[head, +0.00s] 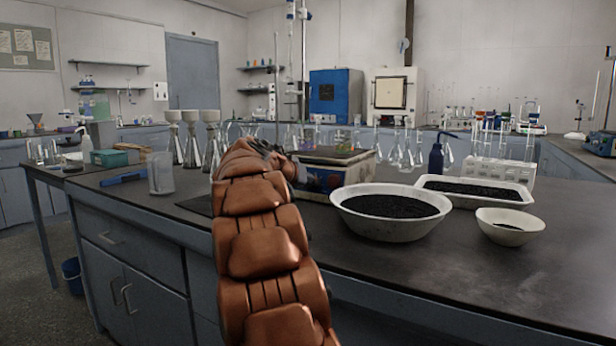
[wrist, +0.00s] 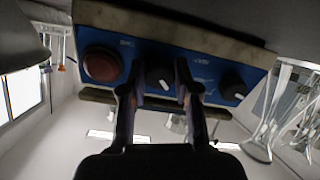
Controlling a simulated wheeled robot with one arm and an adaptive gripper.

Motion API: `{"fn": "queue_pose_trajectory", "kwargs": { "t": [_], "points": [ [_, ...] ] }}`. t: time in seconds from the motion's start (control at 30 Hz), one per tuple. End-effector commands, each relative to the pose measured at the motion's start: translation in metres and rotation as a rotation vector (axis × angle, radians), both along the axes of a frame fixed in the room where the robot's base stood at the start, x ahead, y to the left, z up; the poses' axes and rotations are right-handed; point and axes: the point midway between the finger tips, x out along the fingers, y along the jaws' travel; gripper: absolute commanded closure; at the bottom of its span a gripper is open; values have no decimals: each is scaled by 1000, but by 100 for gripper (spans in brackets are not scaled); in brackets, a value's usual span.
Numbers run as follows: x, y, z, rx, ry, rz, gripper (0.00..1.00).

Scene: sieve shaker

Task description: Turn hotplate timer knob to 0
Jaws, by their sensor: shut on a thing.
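The hotplate (head: 340,157) stands on the dark bench, with a blue front panel facing me. In the wrist view, which looks upside down, its panel (wrist: 210,75) carries a large red knob or button (wrist: 101,65) at left, a black middle knob (wrist: 159,78) and a black right knob (wrist: 232,83). Both black knobs have a white pointer mark. The panel labels are too blurred to read, so I cannot tell which is the timer. My gripper (wrist: 157,75) is shut on the middle knob, one finger on each side. In the head view my arm mostly hides my gripper (head: 283,163).
A white bowl (head: 390,229) of black grains stands right of the hotplate, with a tray (head: 525,193) and a smaller bowl (head: 508,236) beyond. Glass flasks (head: 400,157) stand close behind. A clear beaker (head: 160,174) is at left. The right front bench top is clear.

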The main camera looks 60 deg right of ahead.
Motion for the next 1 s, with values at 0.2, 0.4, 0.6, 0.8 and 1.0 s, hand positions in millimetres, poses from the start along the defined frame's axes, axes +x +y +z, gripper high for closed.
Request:
{"fn": "queue_pose_trajectory", "kwargs": {
  "t": [0.2,0.4,0.6,0.8,1.0],
  "points": [
    [-1,0,6,-7,194,76,100],
    [-1,-1,6,-14,368,145,100],
    [0,0,5,-21,526,210,100],
    [-1,0,4,-25,644,257,100],
    [0,0,3,-31,720,288,100]
  ]
}}
